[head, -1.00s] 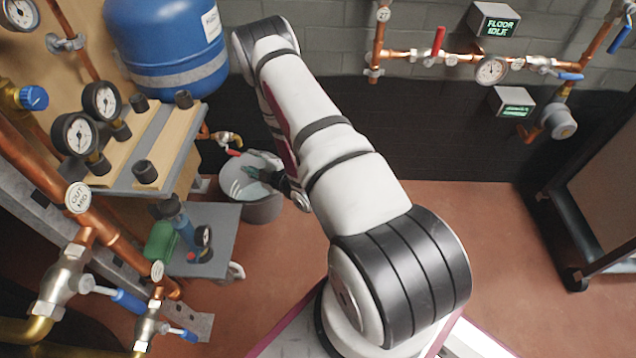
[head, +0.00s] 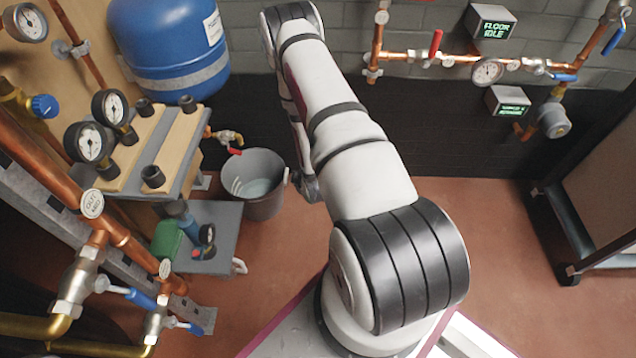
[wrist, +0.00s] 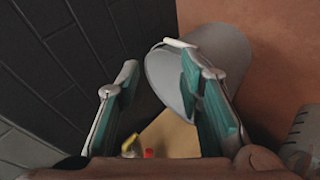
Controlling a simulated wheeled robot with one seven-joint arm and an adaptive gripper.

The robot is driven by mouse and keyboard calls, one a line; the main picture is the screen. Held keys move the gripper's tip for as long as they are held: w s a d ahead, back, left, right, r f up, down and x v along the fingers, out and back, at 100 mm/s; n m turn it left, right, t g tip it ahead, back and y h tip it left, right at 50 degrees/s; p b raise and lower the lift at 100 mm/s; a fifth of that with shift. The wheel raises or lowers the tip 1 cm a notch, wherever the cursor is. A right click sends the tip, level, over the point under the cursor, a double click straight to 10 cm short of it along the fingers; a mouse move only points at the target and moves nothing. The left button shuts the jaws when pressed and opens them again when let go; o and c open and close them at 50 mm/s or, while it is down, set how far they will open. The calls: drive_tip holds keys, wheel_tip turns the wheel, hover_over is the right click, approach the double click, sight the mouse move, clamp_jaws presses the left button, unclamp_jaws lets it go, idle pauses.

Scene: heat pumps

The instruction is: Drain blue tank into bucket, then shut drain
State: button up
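The blue tank (head: 165,50) hangs on the wall at upper left in the head view. Below it is a brass drain valve (head: 224,136) with a red handle (head: 235,151); its exact angle is too small to tell. The grey bucket (head: 266,208) stands on the floor under the drain, with a pale surface inside that looks like water. In the wrist view, my gripper (wrist: 158,72) is open and empty with teal finger pads. The bucket (wrist: 218,48) shows behind the right finger, and the red handle (wrist: 148,153) shows low between the fingers. My arm hides the gripper in the head view.
A cart with gauges (head: 222,222) stands left of the bucket. Copper pipes with blue-handled valves (head: 140,298) run along the left. Wall pipes and a display reading FLOOR IDLE (head: 494,28) are at upper right. The floor right of my arm is open up to a dark frame (head: 570,235).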

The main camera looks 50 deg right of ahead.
drive_tip(key=s+d+f+m+g, duration=0.1)
drive_tip(key=s+f+m+g, duration=0.1)
drive_tip(key=s, duration=0.3)
drive_tip(key=shift+s+d+f+g+p, duration=0.2)
drive_tip(key=shift+s+d+g+p, duration=0.15)
drive_tip(key=shift+g, duration=0.55)
drive_tip(key=shift+w, duration=0.1)
